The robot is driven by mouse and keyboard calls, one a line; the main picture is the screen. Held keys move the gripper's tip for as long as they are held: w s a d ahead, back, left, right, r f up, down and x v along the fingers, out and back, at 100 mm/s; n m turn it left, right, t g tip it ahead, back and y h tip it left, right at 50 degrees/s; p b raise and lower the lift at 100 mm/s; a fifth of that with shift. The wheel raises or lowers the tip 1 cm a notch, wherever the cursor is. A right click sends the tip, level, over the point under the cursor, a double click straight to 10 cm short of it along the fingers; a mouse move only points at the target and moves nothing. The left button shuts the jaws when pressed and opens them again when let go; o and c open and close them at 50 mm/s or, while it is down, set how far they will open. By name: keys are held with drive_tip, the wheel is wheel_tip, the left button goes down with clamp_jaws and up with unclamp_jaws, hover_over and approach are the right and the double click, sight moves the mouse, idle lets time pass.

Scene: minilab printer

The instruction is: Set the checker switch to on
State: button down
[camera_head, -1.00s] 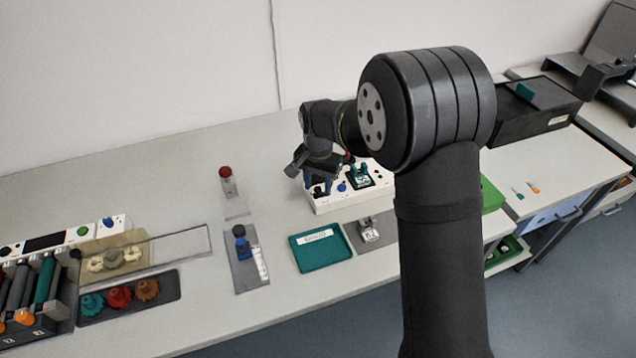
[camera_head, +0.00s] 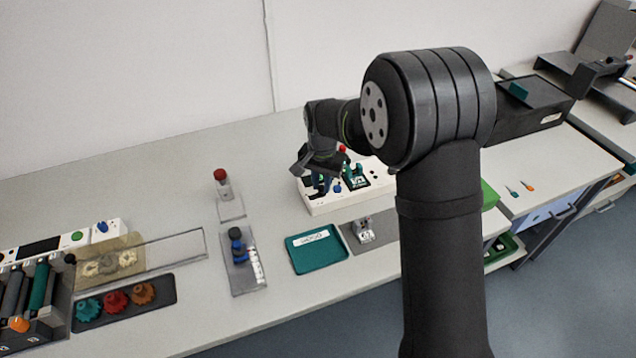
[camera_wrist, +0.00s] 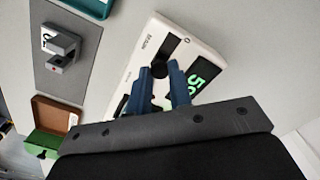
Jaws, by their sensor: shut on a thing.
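The checker is a white box (camera_head: 376,192) on the bench behind my arm, with a blue button, a red knob and a dark-green part on top. In the wrist view the white box (camera_wrist: 150,50) shows a lit green display (camera_wrist: 204,72) and a black round knob (camera_wrist: 160,84). My gripper (camera_wrist: 160,88) has its two blue fingers on either side of this knob and is shut on it. In the head view my gripper (camera_head: 321,184) is at the left end of the box. The fingertip contact and any switch marking are too small to read.
A teal tray (camera_head: 318,262) and a grey plate with a small metal fixture (camera_head: 364,231) lie in front of the box. A red-capped vial (camera_head: 222,183) and a blue device (camera_head: 238,246) stand to the left. The bench behind is clear.

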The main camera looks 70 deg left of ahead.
drive_tip(key=c, duration=1.3)
unclamp_jaws()
drive_tip(key=shift+w, duration=0.2)
wheel_tip(320, 180, up, 18)
drive_tip(key=shift+f, duration=0.25)
drive_tip(key=shift+f, duration=0.1)
wheel_tip(320, 180, down, 17)
drive_tip(key=shift+s+f, duration=0.1)
drive_tip(key=shift+f, duration=0.1)
drive_tip(key=shift+s, duration=0.15)
drive_tip(key=shift+r, duration=0.15)
